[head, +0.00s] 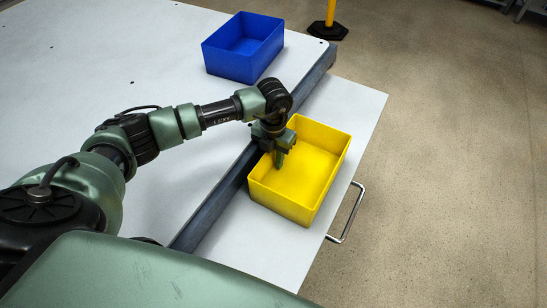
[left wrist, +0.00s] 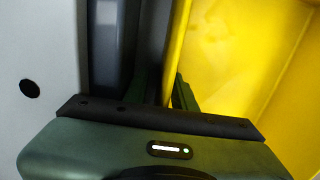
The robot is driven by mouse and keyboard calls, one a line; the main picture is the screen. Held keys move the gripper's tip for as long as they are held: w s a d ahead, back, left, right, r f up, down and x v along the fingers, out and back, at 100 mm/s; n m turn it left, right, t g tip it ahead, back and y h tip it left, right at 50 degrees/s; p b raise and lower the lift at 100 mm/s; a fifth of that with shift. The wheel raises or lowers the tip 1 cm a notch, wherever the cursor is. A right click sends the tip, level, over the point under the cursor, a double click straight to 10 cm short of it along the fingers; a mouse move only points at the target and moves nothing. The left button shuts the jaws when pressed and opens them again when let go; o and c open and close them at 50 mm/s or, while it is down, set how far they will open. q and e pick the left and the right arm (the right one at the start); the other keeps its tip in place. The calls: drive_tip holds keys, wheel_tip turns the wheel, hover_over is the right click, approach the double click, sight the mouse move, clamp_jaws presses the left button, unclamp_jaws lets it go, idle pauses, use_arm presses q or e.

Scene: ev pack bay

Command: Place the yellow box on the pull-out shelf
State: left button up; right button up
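The yellow box (head: 318,178) stands upright and empty on the white pull-out shelf (head: 362,103), close beside the table's dark edge. My left gripper (head: 276,157) is at the box's left wall, with one finger inside the box. In the left wrist view the box's wall (left wrist: 180,45) runs between the two fingers (left wrist: 165,95). A dark gap shows between the outer finger and the wall, so the fingers look apart around it. The outer finger is mostly hidden in the head view. My right gripper is in neither view.
A blue box (head: 243,48) stands at the back of the white table (head: 110,45). The raised dark table edge (head: 210,208) borders the shelf. A metal handle (head: 348,215) sticks out at the shelf's right side. Bare shelf shows behind and in front of the yellow box.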

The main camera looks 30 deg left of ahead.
use_arm(q)
wheel_tip(320, 180, up, 12)
drive_tip(key=shift+r, duration=0.15)
idle(0.6)
idle(0.4)
